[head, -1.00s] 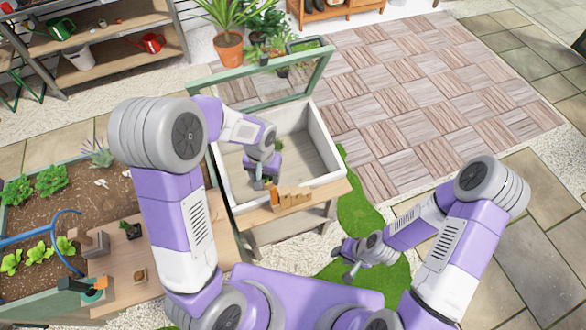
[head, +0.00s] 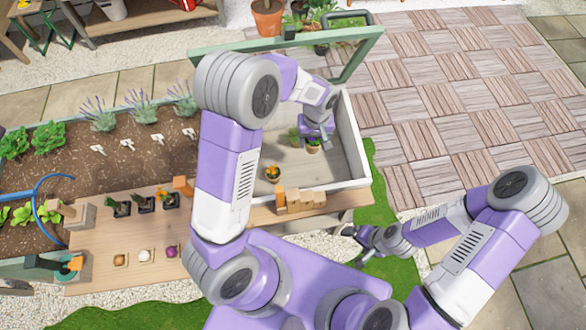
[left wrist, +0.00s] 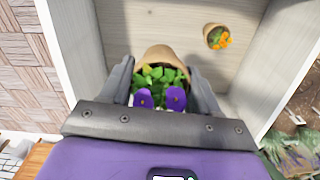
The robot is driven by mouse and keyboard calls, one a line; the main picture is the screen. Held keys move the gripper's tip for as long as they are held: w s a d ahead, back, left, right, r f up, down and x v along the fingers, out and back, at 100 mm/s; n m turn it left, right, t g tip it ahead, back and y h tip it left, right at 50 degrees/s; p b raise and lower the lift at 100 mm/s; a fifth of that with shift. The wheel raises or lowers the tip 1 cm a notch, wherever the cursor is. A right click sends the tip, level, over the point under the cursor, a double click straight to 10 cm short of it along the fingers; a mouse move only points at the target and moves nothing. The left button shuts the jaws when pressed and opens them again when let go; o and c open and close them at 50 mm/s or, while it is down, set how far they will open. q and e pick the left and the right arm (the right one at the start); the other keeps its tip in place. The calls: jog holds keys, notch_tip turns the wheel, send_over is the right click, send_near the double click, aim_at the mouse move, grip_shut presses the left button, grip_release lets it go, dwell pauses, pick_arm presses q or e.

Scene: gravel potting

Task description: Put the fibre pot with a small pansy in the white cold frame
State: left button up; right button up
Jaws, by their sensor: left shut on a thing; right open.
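The small pansy pot is a brown fibre pot (left wrist: 162,56) with green leaves and purple flowers. In the left wrist view it sits between the two dark fingers of my left gripper (left wrist: 162,76), which is shut on it. In the head view the left gripper (head: 314,139) and the pot (head: 313,149) are inside the outline of the white cold frame (head: 357,152), toward its right side. I cannot tell whether the pot touches the floor. My right gripper (head: 352,240) is open and empty, outside the frame's front right corner.
A pot with an orange flower (head: 273,173) stands in the cold frame's left front; it also shows in the left wrist view (left wrist: 216,37). The green-framed lid (head: 372,47) is raised. Small plants line the wooden bench (head: 110,235).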

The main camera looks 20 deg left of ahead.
pick_arm(q)
jog(key=w+d+f+n+b, duration=0.1)
jog(key=f+b, duration=0.2)
jog(key=f, duration=0.3)
jog(key=w+d+f+n+b, duration=0.1)
jog(key=d+f+n+b, duration=0.1)
jog(key=f+b, duration=0.2)
jog(key=w+d+f+n+b, duration=0.1)
jog(key=f+b, duration=0.3)
jog(key=f, duration=0.5)
jog(key=shift+w+d+n, duration=0.2)
jog(key=shift+w+n, duration=0.2)
jog(key=shift+n, duration=0.1)
jog(key=shift+f, duration=0.1)
jog(key=shift+f, duration=0.2)
jog(key=o, duration=1.1)
jog(key=shift+r, duration=0.1)
jog(key=shift+r, duration=0.1)
jog(key=shift+r, duration=0.35)
notch_tip(320, 180, up, 11)
jog(key=p, duration=0.3)
jog(key=shift+r+p, duration=0.2)
jog(key=shift+p, duration=0.1)
